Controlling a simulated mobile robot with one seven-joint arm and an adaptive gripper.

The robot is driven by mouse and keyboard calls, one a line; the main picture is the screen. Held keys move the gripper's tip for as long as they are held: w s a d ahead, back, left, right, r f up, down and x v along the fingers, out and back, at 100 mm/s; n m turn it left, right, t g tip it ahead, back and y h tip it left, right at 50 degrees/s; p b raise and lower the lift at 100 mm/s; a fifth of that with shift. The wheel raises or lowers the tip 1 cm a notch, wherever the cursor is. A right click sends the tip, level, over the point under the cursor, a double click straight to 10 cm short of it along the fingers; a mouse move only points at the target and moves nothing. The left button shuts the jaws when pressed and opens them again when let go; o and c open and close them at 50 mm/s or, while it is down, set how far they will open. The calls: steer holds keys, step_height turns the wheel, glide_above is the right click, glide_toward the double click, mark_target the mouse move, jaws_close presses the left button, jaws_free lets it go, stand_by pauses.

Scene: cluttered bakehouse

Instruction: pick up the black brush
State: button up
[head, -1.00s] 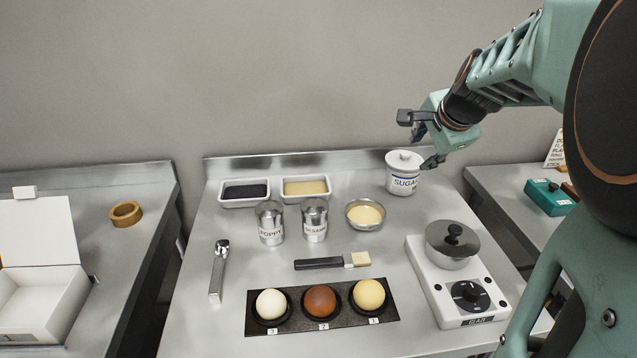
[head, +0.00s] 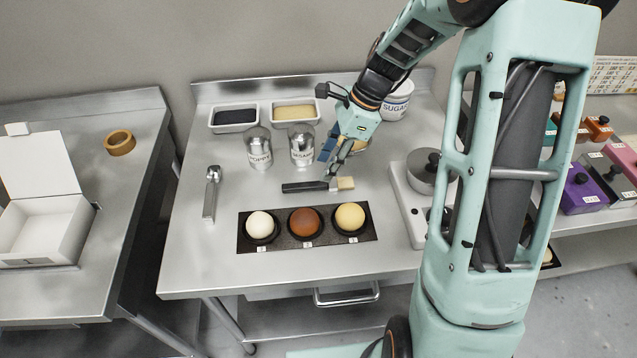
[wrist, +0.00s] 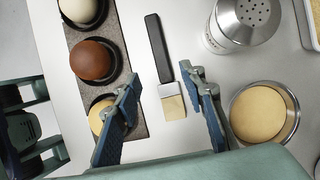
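The black brush (head: 306,187) lies flat on the steel table, with a black handle to the left and a pale bristle end to the right. In the wrist view the brush (wrist: 157,50) shows its handle pointing away and its bristles between the fingers. My gripper (head: 329,166) is above the bristle end in the head view. In the wrist view my gripper (wrist: 164,106) is open, with a blue-padded finger on either side of the bristle end and nothing held. Whether the fingertips touch the table cannot be told.
A dark tray (head: 282,243) with three round buns lies in front of the brush. Two steel shakers (head: 259,148) (head: 302,145) stand behind it. A white scale (head: 405,196) is at right.

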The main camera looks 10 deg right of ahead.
mark_target(313, 184)
steer(key=shift+p+x, duration=0.35)
steer(key=shift+x, duration=2.9)
steer(key=shift+w, duration=0.15)
jaws_close()
steer(key=shift+r, duration=0.1)
steer(key=shift+r, duration=0.5)
steer(key=s+d+r+b, duration=0.2)
steer(key=s+d+r, duration=0.6)
steer(key=d+r, duration=0.3)
steer(key=shift+s+d+r, duration=0.15)
steer(key=shift+d+r, duration=0.1)
steer(key=shift+r, duration=0.2)
